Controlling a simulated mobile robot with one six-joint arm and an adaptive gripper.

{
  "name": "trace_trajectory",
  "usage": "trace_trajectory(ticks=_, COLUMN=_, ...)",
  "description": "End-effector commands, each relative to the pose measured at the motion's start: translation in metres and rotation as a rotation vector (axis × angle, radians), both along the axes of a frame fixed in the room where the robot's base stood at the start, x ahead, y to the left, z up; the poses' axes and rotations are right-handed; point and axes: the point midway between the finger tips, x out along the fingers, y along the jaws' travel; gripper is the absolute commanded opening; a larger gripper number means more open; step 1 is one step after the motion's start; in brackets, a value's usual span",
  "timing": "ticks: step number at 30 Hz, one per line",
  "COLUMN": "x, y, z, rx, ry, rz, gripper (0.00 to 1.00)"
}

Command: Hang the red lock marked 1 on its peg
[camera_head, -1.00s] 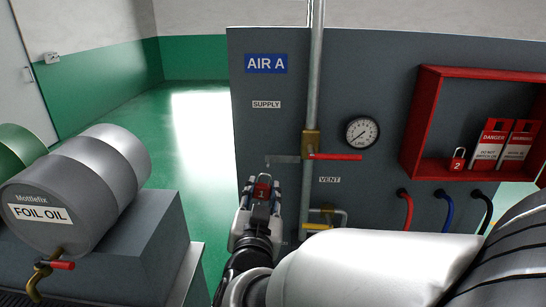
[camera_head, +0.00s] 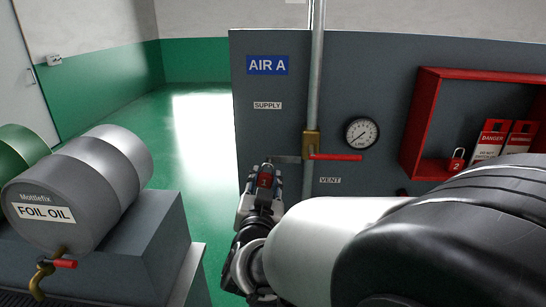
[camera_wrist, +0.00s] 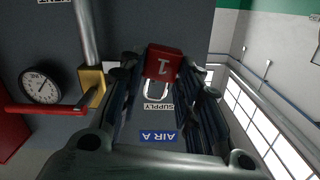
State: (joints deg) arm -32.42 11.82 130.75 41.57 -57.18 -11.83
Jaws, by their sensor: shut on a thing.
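My gripper (camera_head: 264,184) is shut on the red lock marked 1 (camera_wrist: 164,62), holding it in front of the grey panel (camera_head: 258,140). In the wrist view the lock sits between the fingers with its silver shackle (camera_wrist: 149,90) showing, and the 1 appears upside down. In the head view only a small part of the lock (camera_head: 265,181) shows between the fingertips. A red box (camera_head: 426,118) on the panel at the right holds another red lock marked 2 (camera_head: 456,164). I cannot make out the peg for lock 1.
A vertical pipe (camera_head: 318,80) with a brass valve and red handle (camera_head: 336,157) stands just right of my gripper. A gauge (camera_head: 362,132) and danger tags (camera_head: 492,140) are further right. A foil oil drum (camera_head: 75,188) lies at the left.

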Motion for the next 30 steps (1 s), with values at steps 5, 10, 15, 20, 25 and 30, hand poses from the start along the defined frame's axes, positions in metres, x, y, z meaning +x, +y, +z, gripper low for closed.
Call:
trace_trajectory(ticks=5, x=0.011, y=-0.001, z=-0.001, rx=0.000, ry=-0.001, rz=-0.002, gripper=0.06)
trace_trajectory(ticks=10, x=0.022, y=-0.001, z=-0.002, rx=0.000, ry=-0.001, rz=-0.001, gripper=0.06)
trace_trajectory(ticks=15, x=0.029, y=-0.001, z=-0.007, rx=0.001, ry=-0.001, rz=-0.001, gripper=0.06)
trace_trajectory(ticks=20, x=0.033, y=-0.001, z=-0.009, rx=0.000, ry=-0.001, rz=0.000, gripper=0.06)
trace_trajectory(ticks=25, x=0.034, y=-0.001, z=-0.009, rx=0.000, ry=-0.001, rz=0.000, gripper=0.06)
trace_trajectory(ticks=30, x=0.034, y=-0.001, z=-0.009, rx=0.000, ry=-0.001, rz=0.000, gripper=0.06)
